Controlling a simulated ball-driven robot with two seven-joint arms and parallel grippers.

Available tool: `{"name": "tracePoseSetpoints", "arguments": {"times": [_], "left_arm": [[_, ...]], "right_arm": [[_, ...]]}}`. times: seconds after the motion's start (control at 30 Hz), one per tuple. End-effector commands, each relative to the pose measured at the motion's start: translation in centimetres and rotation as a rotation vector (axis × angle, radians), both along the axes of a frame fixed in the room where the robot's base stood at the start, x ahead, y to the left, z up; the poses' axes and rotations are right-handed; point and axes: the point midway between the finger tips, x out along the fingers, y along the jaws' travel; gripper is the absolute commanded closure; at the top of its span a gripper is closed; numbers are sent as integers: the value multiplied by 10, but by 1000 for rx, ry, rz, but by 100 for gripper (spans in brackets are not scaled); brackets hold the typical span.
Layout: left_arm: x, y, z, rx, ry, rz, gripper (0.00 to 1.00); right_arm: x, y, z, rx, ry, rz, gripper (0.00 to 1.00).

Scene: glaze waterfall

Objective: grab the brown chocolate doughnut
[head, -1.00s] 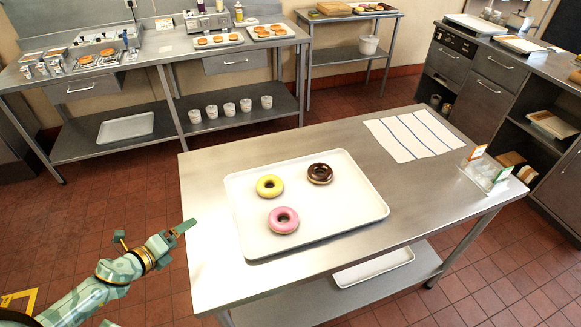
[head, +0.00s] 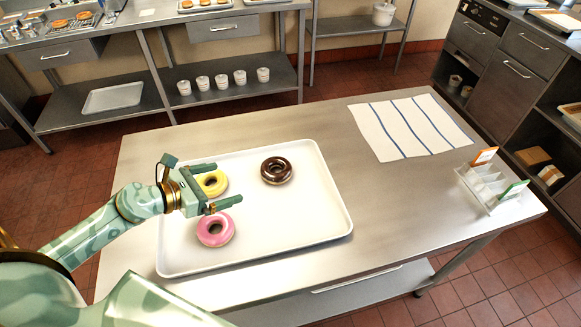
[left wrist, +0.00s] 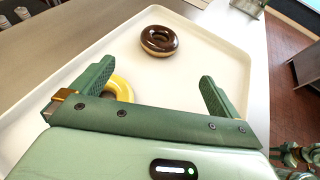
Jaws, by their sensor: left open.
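The brown chocolate doughnut (head: 277,170) lies at the back right of the white tray (head: 300,220). It also shows in the left wrist view (left wrist: 159,41), ahead of the fingers and apart from them. A yellow doughnut (head: 214,183) and a pink doughnut (head: 215,230) lie on the tray's left part. My left gripper (head: 226,183) is open and empty. It is over the tray's left part, left of the chocolate doughnut, and partly hides the yellow one. In the left wrist view the left finger covers part of the yellow doughnut (left wrist: 121,86).
The tray stands on a steel table (head: 330,135). A striped cloth (head: 410,125) lies at the table's back right, and a small caddy with cards (head: 490,188) stands at its right end. The tray's right part is clear. Counters with trays stand behind.

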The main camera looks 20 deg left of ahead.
Motion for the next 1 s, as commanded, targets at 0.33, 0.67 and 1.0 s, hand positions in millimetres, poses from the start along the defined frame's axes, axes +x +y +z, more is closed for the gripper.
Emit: {"name": "tracePoseSetpoints", "arguments": {"times": [0.33, 0.67, 1.0], "left_arm": [[43, -23, -24, -5, -3, 3, 0], [88, -49, -48, -4, 3, 3, 0], [124, -70, -67, -6, 3, 3, 0]], "right_arm": [[-10, 11, -4, 14, 15, -3, 64], [-11, 11, -9, 13, 17, -1, 64], [-11, 6, -19, 7, 19, 1, 64]]}}
